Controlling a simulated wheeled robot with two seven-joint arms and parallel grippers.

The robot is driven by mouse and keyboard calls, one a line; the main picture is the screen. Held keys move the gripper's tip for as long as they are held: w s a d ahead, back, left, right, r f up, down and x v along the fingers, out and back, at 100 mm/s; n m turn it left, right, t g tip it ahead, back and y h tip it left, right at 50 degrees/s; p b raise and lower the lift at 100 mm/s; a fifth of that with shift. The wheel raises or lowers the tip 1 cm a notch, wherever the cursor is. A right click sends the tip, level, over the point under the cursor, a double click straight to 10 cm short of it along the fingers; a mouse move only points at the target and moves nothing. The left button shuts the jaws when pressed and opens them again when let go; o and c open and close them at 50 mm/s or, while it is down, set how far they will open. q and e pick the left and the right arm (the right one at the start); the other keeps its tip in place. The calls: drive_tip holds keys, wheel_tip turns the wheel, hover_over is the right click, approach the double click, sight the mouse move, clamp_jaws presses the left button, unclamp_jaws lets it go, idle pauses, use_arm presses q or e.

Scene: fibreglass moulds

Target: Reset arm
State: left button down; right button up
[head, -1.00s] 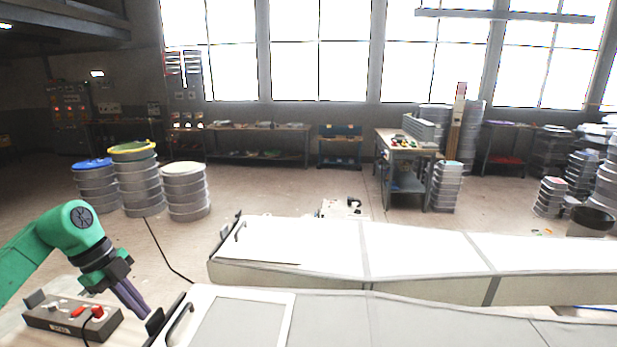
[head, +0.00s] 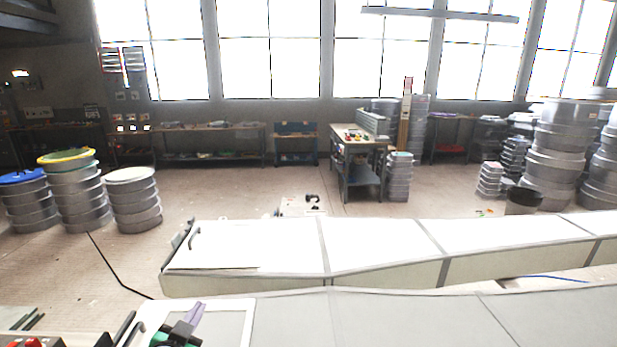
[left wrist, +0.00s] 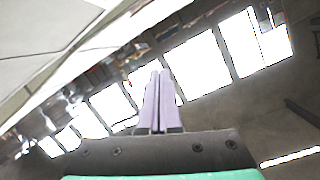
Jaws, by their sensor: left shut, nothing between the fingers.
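My left gripper (head: 195,311) is at the bottom of the head view, in front of the left end of the near white mould (head: 400,310). Its purple fingers point up. In the left wrist view its two fingers (left wrist: 160,78) lie side by side, shut, with nothing between them. Most of my left arm is below the edge of the head view. My right gripper shows in neither view.
A second long mould (head: 375,245) lies behind the near one. A control box with red parts (head: 28,341) is cut off at the bottom left. Drums (head: 80,195) stand at the left, and a workbench (head: 358,160) stands behind. Open floor (head: 235,190) lies between.

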use_arm(q)
drive_tip(key=s+d+f+n+g, duration=0.1)
drive_tip(key=s+f+g, duration=0.6)
drive_tip(key=s, duration=0.4)
drive_tip(key=s+f+n+g, duration=0.2)
drive_tip(key=s+f+g, duration=0.3)
drive_tip(key=s+f, duration=0.6)
wheel_tip(320, 180, down, 25)
drive_tip(key=s+b, duration=0.2)
drive_tip(key=b, duration=0.4)
drive_tip(key=s+a+f+g+b, duration=0.2)
drive_tip(key=s+f+b, duration=0.3)
drive_tip(key=s+f, duration=1.2)
wheel_tip(320, 180, down, 4)
drive_tip(key=shift+s+a+m+h, duration=0.3)
drive_tip(key=shift+a+m, duration=0.1)
drive_tip(key=shift+a, duration=0.15)
